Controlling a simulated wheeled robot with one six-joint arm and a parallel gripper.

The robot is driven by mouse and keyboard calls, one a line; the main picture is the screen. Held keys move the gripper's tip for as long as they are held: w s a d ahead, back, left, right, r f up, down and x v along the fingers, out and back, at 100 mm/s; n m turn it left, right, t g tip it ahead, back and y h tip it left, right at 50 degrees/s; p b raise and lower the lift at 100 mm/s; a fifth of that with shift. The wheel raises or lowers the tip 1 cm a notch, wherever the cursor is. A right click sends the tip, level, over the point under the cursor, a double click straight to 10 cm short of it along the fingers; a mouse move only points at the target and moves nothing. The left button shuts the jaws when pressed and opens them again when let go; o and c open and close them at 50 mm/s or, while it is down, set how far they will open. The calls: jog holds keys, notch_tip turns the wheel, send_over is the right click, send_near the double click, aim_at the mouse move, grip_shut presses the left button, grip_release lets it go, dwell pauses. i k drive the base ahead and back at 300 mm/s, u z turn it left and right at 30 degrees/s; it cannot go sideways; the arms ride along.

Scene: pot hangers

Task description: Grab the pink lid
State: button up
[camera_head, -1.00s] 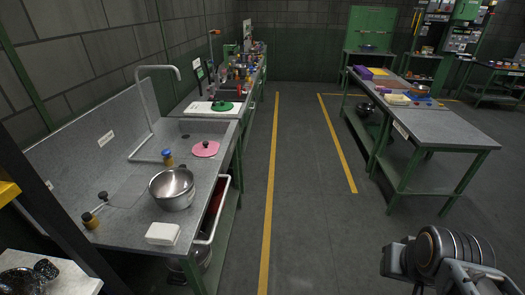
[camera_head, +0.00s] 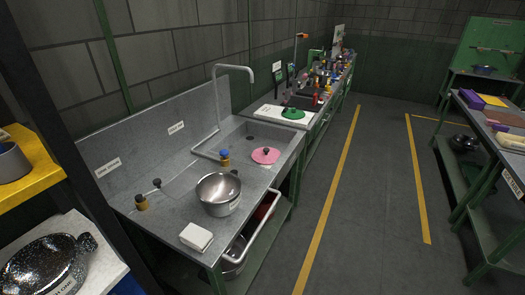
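The pink lid (camera_head: 266,155) is a flat round disc with a small dark knob. It lies on the grey sink counter (camera_head: 184,229), behind and to the right of a steel pot (camera_head: 219,193). Nothing covers it. My gripper is not in view.
A white block (camera_head: 196,237) lies at the counter's front. A green lid (camera_head: 293,113) rests on a white board beyond. The floor (camera_head: 372,200) to the right is clear.

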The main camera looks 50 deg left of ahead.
aim_at(265, 156)
jog(key=u, duration=0.35)
jog(key=i, duration=2.15)
jog(key=u, duration=1.3)
jog(key=i, duration=1.15)
jog(key=u, duration=1.6)
jog(key=i, duration=0.5)
jog(key=u, duration=0.4)
